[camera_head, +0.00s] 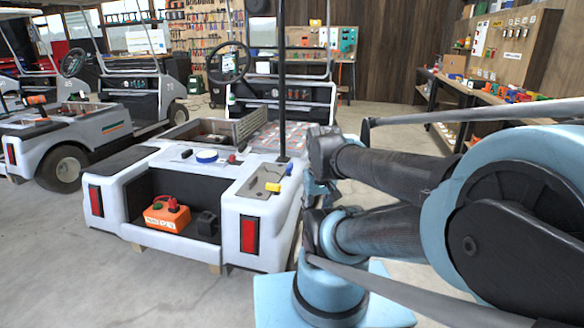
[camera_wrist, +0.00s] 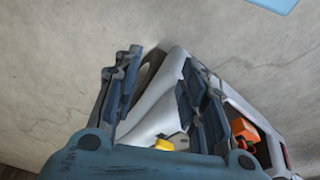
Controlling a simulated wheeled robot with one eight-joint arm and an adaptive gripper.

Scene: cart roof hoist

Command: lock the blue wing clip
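My gripper (camera_head: 313,190) is beside the cart's right side, partly hidden by my arm. In the wrist view its two blue-grey fingers are spread apart (camera_wrist: 158,65) with nothing held between them. The cart's white body lies between and behind them.
An orange box (camera_head: 167,216) sits in the cart's rear bay, and a blue-and-white round item (camera_head: 206,156) lies on its deck. Another cart (camera_head: 65,140) stands at left. A workbench (camera_head: 455,100) lines the right wall. The concrete floor in front is clear.

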